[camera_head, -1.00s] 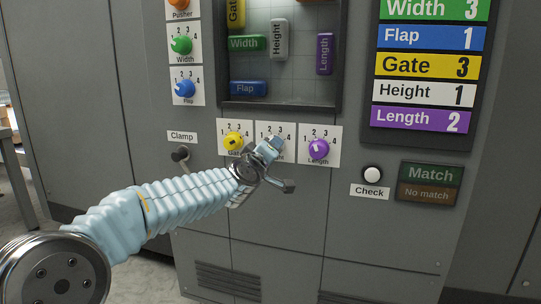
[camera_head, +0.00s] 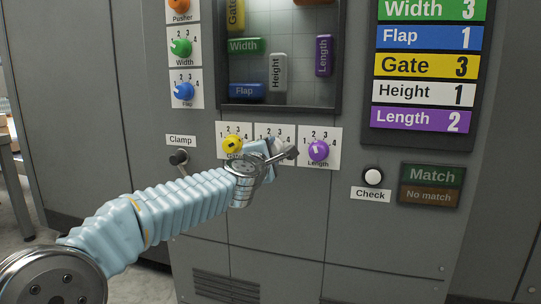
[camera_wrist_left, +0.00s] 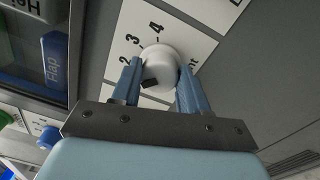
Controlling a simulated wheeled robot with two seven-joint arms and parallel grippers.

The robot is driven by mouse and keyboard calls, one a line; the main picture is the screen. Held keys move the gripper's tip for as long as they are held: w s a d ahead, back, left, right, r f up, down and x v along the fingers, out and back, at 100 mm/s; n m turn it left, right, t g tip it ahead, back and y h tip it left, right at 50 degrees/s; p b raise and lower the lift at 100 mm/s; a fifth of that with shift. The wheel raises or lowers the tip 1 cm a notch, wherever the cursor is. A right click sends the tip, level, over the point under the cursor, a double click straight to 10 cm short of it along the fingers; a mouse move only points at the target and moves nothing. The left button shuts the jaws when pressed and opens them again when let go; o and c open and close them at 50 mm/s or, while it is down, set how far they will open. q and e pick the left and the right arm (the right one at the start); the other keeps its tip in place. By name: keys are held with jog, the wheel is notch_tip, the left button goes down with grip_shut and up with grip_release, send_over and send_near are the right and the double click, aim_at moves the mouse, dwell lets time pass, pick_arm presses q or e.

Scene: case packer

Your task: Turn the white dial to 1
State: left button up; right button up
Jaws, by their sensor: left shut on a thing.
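The white dial (camera_wrist_left: 165,62) shows in the left wrist view on its white card, with 2, 3 and 4 readable around it. Its dark mark faces down and left in that view, beyond the 2; the 1 is not visible. My left gripper (camera_wrist_left: 161,82) has a blue finger on each side of the dial and is shut on it. In the head view my left gripper (camera_head: 275,152) covers most of the dial and its card. My right gripper is not in view.
A yellow dial (camera_head: 232,144) and a purple dial (camera_head: 318,150) flank the white one closely. The Clamp lever (camera_head: 179,158) is to the left, the Check button (camera_head: 373,176) to the right. The white Height block (camera_head: 277,72) is low in the window. The sign (camera_head: 424,92) reads Height 1.

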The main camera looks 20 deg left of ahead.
pick_arm(q)
jog(key=shift+f+n, duration=0.1)
jog(key=shift+n, duration=1)
jog(key=o, duration=1.1)
jog(key=shift+c, duration=0.2)
jog(key=s+b, duration=0.1)
jog(key=s, duration=1.2)
jog(key=shift+s+a+f, duration=0.15)
jog(key=shift+s, duration=0.25)
